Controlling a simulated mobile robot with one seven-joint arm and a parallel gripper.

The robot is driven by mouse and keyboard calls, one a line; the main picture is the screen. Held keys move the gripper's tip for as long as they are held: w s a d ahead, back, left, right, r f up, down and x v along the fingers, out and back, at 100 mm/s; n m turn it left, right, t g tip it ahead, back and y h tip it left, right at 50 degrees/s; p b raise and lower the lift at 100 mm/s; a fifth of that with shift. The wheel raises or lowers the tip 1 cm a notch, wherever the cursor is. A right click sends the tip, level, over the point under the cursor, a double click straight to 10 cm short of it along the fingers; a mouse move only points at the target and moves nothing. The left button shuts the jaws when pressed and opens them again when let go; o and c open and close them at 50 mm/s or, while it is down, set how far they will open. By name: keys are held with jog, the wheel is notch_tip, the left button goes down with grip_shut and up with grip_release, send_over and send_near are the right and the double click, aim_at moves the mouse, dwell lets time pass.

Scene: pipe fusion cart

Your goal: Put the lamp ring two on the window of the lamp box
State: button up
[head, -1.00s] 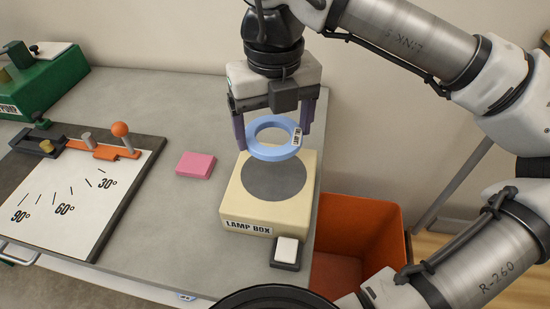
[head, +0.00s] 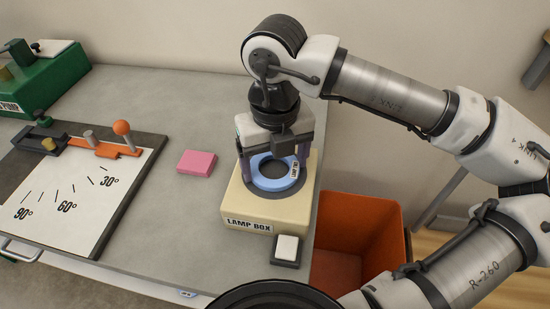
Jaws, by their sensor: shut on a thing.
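The lamp ring two is a light blue ring (head: 270,184) with a small white label on its right side. It is at the dark round window (head: 272,170) of the cream lamp box (head: 248,208), and the dark window shows through its hole. It looks flat and level; I cannot tell whether it touches the window or hovers just above it. My gripper (head: 274,168) points down over the box, with its purple fingers on the left and right of the ring, shut on it.
A black block with a white button (head: 287,247) is in front of the box. A pink block (head: 197,162) lies to the left, near the angle board (head: 75,195) with its orange lever (head: 122,140). An orange bin (head: 365,240) stands right of the cart.

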jog(key=o, duration=0.9)
notch_tip(320, 180, up, 12)
jog(key=b, duration=0.1)
jog(key=shift+r, duration=0.1)
